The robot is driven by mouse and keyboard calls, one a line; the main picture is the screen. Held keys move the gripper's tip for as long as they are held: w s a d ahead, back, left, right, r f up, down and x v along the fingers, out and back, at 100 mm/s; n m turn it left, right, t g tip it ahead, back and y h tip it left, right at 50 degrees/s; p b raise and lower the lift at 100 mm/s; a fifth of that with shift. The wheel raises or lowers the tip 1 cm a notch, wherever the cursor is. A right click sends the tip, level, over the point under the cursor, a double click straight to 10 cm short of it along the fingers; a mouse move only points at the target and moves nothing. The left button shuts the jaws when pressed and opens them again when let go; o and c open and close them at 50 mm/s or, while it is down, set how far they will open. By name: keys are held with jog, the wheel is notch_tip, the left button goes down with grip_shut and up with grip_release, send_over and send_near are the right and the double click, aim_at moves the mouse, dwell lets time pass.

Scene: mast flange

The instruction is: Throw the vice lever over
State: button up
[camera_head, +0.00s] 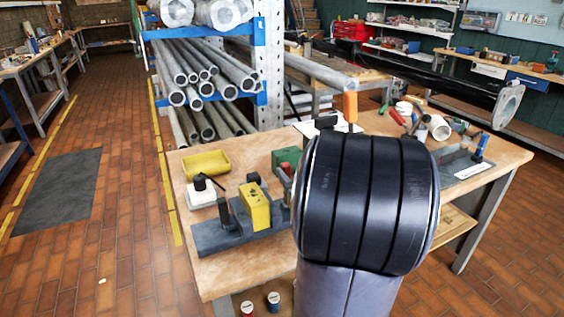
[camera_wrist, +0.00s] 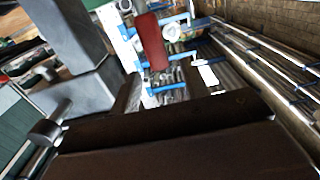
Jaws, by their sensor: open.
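In the wrist view a red, round-ended handle (camera_wrist: 151,42), which looks like the vice lever, stands beyond my gripper (camera_wrist: 162,88). The fingers are apart and empty, with a gap between them and the handle. Large grey blocks (camera_wrist: 75,45) at the left look like part of the vice, with a round-headed bar (camera_wrist: 50,127) below. In the head view an orange upright handle (camera_head: 350,106) shows above my black arm link. I cannot tell whether it is the same handle. My arm hides my gripper and the middle of the bench there.
The wooden bench (camera_head: 222,272) carries a yellow block (camera_head: 255,207) on a grey base, a yellow tray (camera_head: 206,165), a green box (camera_head: 287,158) and, at right, loose tools. A blue pipe rack (camera_head: 260,62) stands behind. The brick floor at left is open.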

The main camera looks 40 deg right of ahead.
aim_at(284, 163)
jog(key=x, duration=0.6)
jog(key=shift+c, duration=0.3)
grip_shut()
